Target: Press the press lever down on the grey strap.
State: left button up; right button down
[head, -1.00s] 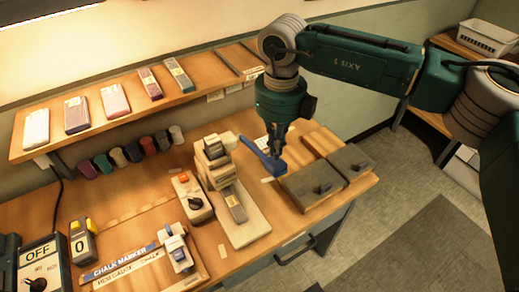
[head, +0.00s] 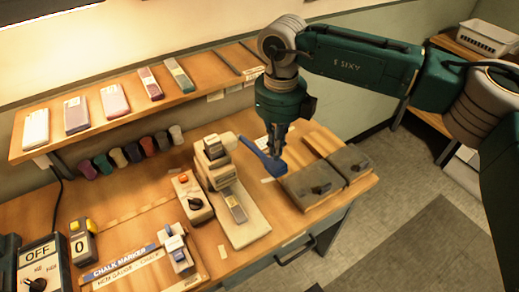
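The beige press (head: 213,163) stands on a pale base plate (head: 256,226) in the middle of the bench. Its blue press lever (head: 262,158) sticks out to the right and slopes down to a broad end. The grey strap (head: 235,206) lies on the base plate, with its back end by the press head. My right gripper (head: 275,148) points down at the lever's outer part and overlaps it in the picture. Its fingers look close together; whether they are closed on the lever I cannot tell. My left gripper is out of view.
A box with a black knob (head: 192,197) stands left of the press. Two grey-topped blocks (head: 313,184) lie to its right, near the bench edge. A shelf (head: 110,120) with several bars runs behind. An OFF switch box (head: 41,268) is at front left.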

jog(key=shift+f+b, duration=4.35)
jog(key=shift+f, duration=0.95)
jog(key=shift+r+p, duration=3.9)
jog(key=shift+r, duration=3.8)
